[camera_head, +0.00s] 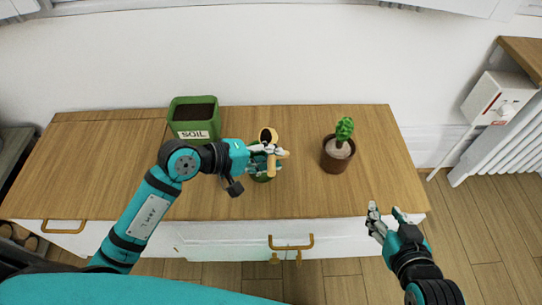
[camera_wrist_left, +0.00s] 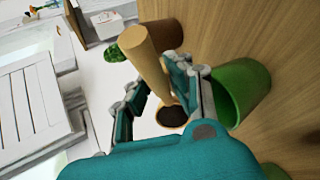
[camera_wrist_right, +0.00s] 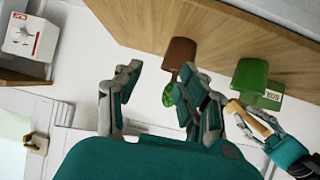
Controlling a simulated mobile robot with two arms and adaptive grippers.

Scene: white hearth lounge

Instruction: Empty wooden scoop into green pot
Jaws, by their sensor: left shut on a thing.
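My left gripper (camera_head: 268,158) is shut on the wooden scoop (camera_head: 267,136), above the front middle of the cabinet top. The scoop's pale handle (camera_wrist_left: 150,48) rises between the fingers in the left wrist view. Its round bowl (camera_wrist_left: 173,116) shows a dark filling that looks like soil. The green pot (camera_head: 262,177) stands beneath the left gripper and is mostly hidden in the head view. Its green side shows in the left wrist view (camera_wrist_left: 243,88) and the right wrist view (camera_wrist_right: 250,74). My right gripper (camera_head: 386,211) is open and empty, off the cabinet's front right corner.
A green soil box (camera_head: 194,128) labelled SOIL stands at the back left of the wooden top (camera_head: 110,160). A brown pot (camera_head: 337,158) with a small green plant stands right of the green pot. The far left and right front of the top are clear.

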